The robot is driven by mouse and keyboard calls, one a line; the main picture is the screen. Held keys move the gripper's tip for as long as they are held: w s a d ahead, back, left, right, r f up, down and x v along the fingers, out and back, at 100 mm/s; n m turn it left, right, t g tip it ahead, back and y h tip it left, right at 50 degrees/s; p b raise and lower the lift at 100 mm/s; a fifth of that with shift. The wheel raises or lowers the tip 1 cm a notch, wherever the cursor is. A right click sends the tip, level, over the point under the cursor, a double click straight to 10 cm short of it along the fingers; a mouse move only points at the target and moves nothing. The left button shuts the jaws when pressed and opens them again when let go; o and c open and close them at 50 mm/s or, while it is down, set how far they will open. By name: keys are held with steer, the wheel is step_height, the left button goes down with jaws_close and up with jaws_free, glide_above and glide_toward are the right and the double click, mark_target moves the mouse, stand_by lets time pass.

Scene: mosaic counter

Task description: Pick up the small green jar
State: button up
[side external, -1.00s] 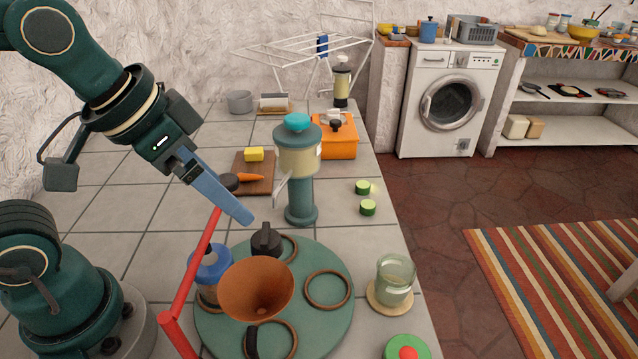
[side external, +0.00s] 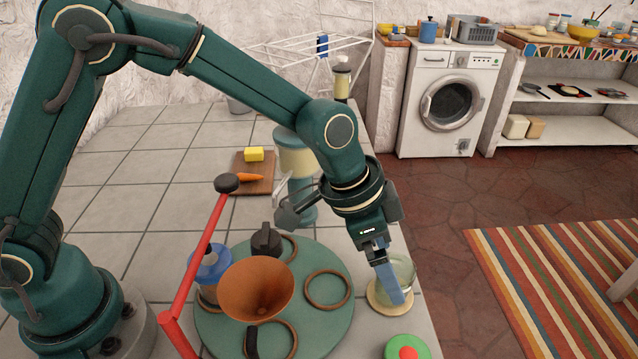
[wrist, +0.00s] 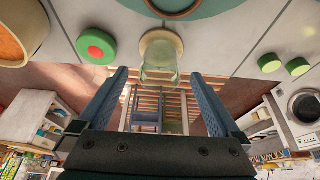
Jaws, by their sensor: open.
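The small green jar (side external: 406,268) is clear, green-tinted glass. It stands upright on a round cork coaster (side external: 378,297) near the counter's right edge. My gripper (side external: 393,285) is open, with its blue fingers pointing down at the jar. One finger covers part of the jar in the side view. In the wrist view the jar (wrist: 158,62) appears between the two fingertips of my gripper (wrist: 158,76), with a gap on each side. I cannot tell whether a finger touches it.
A green disc with a red centre (side external: 408,349) lies in front of the jar. A green round board (side external: 325,329) to the left carries an orange funnel (side external: 256,287), rings and a black-topped item (side external: 266,241). A red bar (side external: 208,240) rises at left. A teal grinder (side external: 294,160) stands behind my arm.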

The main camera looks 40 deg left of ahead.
steer(key=shift+x, duration=2.35)
steer(key=c, duration=1.5)
steer(key=shift+c, duration=0.3)
steer(key=shift+r, duration=0.1)
